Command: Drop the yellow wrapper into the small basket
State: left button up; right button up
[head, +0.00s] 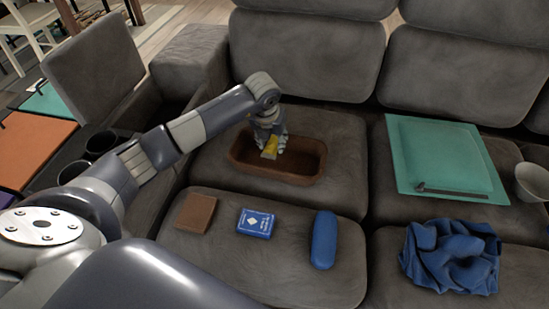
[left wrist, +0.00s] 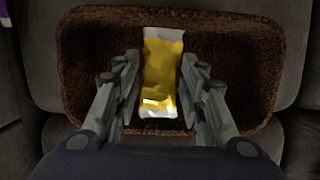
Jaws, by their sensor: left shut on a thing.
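The yellow wrapper (head: 270,147) is held by my left gripper (head: 269,141) over the small brown basket (head: 312,172). In the left wrist view the wrapper (left wrist: 162,75) has a yellow middle and white ends. It sits between the two fingers of my left gripper (left wrist: 161,88), which is shut on it. The basket's brown wall (left wrist: 250,60) surrounds the wrapper in that view. I cannot tell how far the wrapper is above the basket floor. The basket looks empty where it shows. My right gripper is not in view.
The basket stands on a grey sofa. In front of it lie a brown wallet-like item (head: 197,213), a blue card box (head: 255,222) and a blue case (head: 323,240).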

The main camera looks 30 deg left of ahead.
pick_arm(q)
jog(key=shift+f, duration=0.1)
jog(key=o, duration=0.8)
jog(key=shift+c, duration=0.2)
jog(key=v, duration=1.2)
